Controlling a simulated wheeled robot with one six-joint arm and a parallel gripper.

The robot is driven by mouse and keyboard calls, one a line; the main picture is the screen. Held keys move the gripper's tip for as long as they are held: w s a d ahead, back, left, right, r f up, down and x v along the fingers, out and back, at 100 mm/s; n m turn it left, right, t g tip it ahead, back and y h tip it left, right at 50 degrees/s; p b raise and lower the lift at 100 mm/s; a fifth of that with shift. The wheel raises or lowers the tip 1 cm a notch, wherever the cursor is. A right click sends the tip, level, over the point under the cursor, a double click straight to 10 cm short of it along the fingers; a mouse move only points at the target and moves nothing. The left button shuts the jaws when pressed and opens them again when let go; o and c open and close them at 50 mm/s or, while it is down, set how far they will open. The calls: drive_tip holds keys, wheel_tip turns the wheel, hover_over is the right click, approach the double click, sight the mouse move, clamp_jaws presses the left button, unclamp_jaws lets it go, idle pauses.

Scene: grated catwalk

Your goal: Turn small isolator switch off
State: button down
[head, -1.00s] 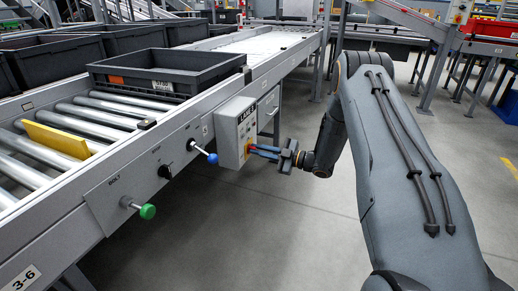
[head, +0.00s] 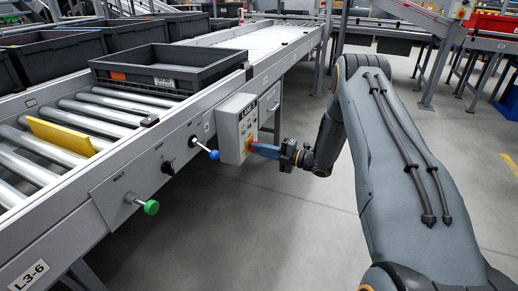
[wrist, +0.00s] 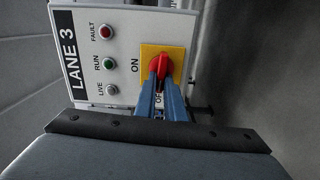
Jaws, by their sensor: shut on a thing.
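The small isolator switch is a red rotary knob on a yellow plate (wrist: 176,52), on a grey control box marked LANE 3 (head: 232,122). The red knob (wrist: 159,63) shows in the wrist view, with ON to its left and OFF below it, partly covered. My gripper (wrist: 161,80) has its blue fingers shut on the knob from both sides. In the head view my gripper (head: 255,149) reaches the box's right face from the right. The fingers hide parts of the knob, so its exact pointing is hard to tell.
On the conveyor's side panel, a blue-tipped lever (head: 214,154), a black knob (head: 167,168) and a green knob (head: 151,207) sit left of the box. A dark crate (head: 168,72) stands on the rollers. The floor (head: 270,230) below is clear.

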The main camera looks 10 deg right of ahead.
drive_tip(key=shift+f+n, duration=0.1)
drive_tip(key=shift+n, duration=0.4)
drive_tip(key=c, duration=1.8)
unclamp_jaws()
drive_tip(key=shift+c, duration=0.2)
drive_tip(key=v, duration=0.8)
drive_tip(key=shift+p, duration=0.4)
